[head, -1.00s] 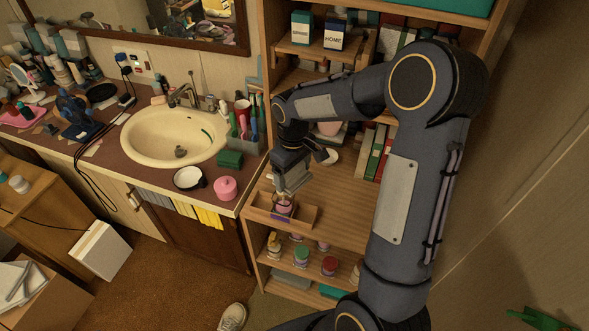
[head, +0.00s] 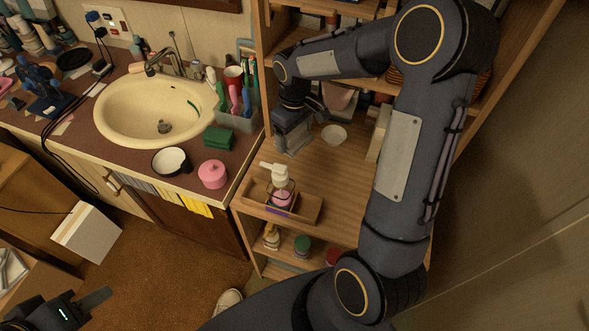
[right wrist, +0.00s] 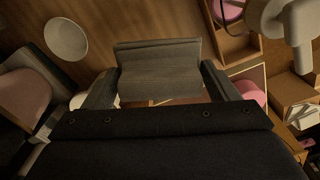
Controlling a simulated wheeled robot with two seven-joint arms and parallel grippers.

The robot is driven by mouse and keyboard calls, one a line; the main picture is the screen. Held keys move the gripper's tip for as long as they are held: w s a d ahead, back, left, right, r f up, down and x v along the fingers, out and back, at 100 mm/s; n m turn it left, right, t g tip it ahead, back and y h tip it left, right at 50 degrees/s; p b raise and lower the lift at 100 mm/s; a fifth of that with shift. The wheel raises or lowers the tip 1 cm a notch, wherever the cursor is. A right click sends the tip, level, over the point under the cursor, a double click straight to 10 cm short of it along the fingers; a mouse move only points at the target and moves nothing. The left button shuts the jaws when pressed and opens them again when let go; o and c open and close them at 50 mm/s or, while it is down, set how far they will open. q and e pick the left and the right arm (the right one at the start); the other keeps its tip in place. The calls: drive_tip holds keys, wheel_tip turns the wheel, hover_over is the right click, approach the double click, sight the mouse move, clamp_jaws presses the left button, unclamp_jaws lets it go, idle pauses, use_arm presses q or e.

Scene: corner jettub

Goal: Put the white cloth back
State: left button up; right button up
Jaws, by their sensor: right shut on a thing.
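My right gripper (head: 294,143) is shut on a pale grey, folded-looking piece (right wrist: 160,72), which seems to be the white cloth in shade. In the right wrist view it spans the gap between the two fingers. In the head view the cloth (head: 298,138) is held above the wooden shelf board, behind the pump bottle, and the gripper partly covers it. I cannot tell whether it touches the board. My left gripper (head: 85,308) shows at the bottom left, away from the shelf. Only part of it is in frame, so its opening is unclear.
A pump bottle (head: 280,190) stands in a small wooden tray (head: 308,212) at the shelf's front. A white bowl (head: 333,134) is right of the gripper. A pink pot (head: 212,174) and black-rimmed bowl (head: 171,161) stand on the counter. Yellow and grey towels (head: 192,203) hang below.

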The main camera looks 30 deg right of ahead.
sight(295, 168)
wheel_tip(295, 168, down, 2)
drive_tip(key=shift+w+f+b, duration=0.1)
drive_tip(key=shift+b, duration=0.4)
wheel_tip(295, 168, down, 10)
drive_tip(key=shift+r+p, duration=0.2)
drive_tip(key=shift+p, duration=0.3)
drive_tip(key=shift+f, duration=0.2)
drive_tip(key=o, duration=1)
drive_tip(key=shift+r, duration=0.1)
drive_tip(key=shift+r, duration=0.1)
wheel_tip(295, 168, up, 12)
drive_tip(key=shift+r+b, duration=0.1)
drive_tip(key=shift+b, duration=0.2)
